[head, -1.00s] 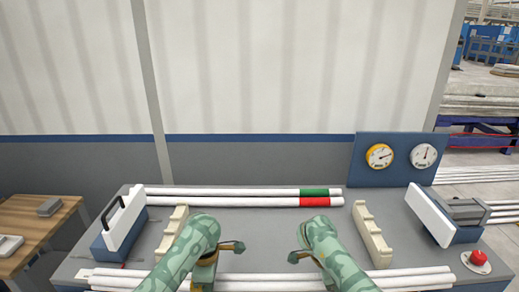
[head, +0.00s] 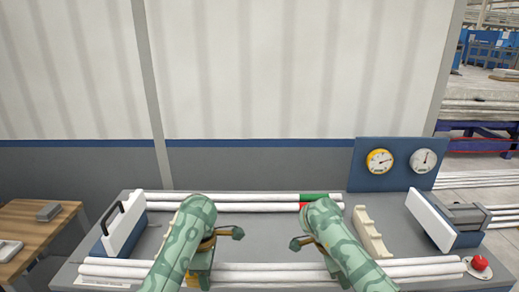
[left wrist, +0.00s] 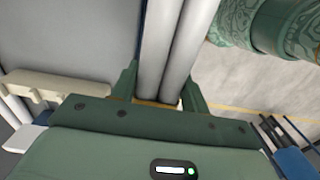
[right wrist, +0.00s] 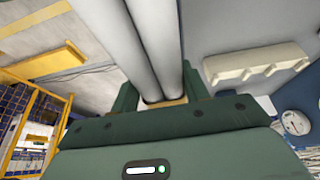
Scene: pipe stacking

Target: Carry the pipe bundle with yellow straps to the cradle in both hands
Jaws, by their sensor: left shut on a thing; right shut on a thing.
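The white pipe bundle (head: 265,272) lies across the front of the workbench in the head view, with both arms reaching over it. My left gripper (left wrist: 160,98) is shut on it, left of the middle, and the pipes run between its fingers in the left wrist view. My right gripper (right wrist: 162,98) is shut on it, right of the middle. A little yellow shows at the pipes between each gripper's fingers; I cannot tell if it is strap. The cradle's right notched cream block (head: 372,232) stands behind the bundle. The left block (left wrist: 50,88) is mostly behind my left arm in the head view.
White pipes (head: 255,197) with green and red bands lie along the bench's back. Two gauges stand on a blue panel (head: 365,178) at the back right. White-faced blue fixtures flank the bench (head: 125,225) (head: 432,218). A red button (head: 480,263) is at the right.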

